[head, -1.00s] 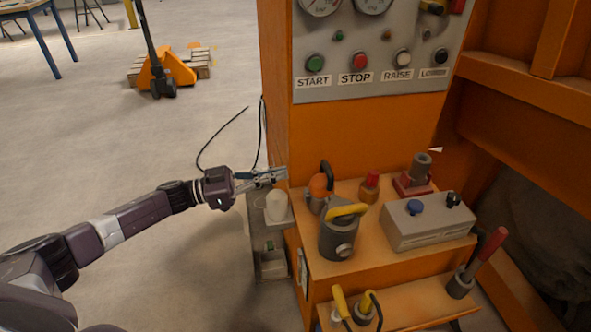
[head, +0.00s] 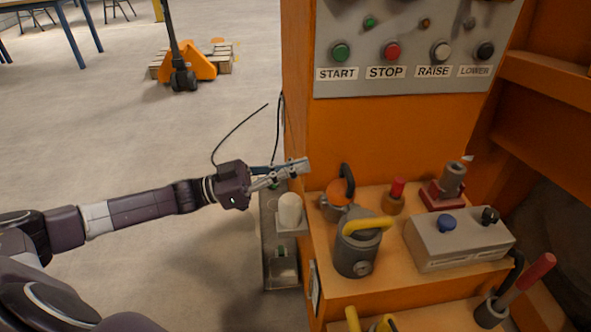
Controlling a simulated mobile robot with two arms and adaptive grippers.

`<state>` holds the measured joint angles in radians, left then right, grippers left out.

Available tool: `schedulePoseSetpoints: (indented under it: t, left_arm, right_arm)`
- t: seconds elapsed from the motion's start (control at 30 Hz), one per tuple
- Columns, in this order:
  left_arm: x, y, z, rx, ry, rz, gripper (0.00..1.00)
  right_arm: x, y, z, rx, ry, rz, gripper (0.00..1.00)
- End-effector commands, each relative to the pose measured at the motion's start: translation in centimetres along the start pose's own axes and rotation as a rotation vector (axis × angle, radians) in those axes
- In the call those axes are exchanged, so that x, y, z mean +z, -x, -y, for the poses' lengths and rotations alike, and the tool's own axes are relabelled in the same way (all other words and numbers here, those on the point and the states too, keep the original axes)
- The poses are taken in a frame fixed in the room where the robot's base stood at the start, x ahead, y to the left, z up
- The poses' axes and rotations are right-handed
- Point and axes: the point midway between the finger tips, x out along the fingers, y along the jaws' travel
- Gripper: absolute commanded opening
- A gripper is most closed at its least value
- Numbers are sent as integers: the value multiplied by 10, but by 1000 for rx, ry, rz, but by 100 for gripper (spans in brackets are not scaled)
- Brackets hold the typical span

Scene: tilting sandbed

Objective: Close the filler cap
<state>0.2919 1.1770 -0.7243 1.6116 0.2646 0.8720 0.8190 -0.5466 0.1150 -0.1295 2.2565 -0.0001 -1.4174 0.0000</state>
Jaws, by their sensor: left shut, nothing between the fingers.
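An orange round cap (head: 339,191) with a black curved handle sits at the back left of the orange machine's ledge. It looks tilted up on a short grey neck (head: 331,211); the grey can in front hides part of it, and I cannot tell how far open it is. My left gripper (head: 304,165) is shut and empty. Its fingertips are up and to the left of the cap, apart from it, near the machine's left corner. My right gripper is not in view.
A grey can with a yellow handle (head: 358,250) stands just in front of the cap. Right of it are a red-topped knob (head: 396,191), a red-based grey fitting (head: 447,189) and a grey box (head: 458,238). A white cylinder (head: 290,210) stands below my left gripper. The button panel (head: 413,50) is above.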

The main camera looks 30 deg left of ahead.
Motion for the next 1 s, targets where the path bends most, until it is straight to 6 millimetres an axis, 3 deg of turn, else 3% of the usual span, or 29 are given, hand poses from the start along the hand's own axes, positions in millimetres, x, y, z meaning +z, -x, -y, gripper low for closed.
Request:
schedulePoseSetpoints:
  t: [0.3, 0.4, 0.6, 1.0]
  left_arm:
    - [1, -70, -1, 3, -1, -4, 0]
    - [20, -70, 0, 0, 2, 1, 0]
    - [36, -74, 0, 1, 0, 0, 0]
    - [39, -74, 0, 1, 0, 1, 0]
  right_arm:
    - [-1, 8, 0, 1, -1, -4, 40]
    - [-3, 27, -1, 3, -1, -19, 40]
    - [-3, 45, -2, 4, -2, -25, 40]
    - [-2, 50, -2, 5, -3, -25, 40]
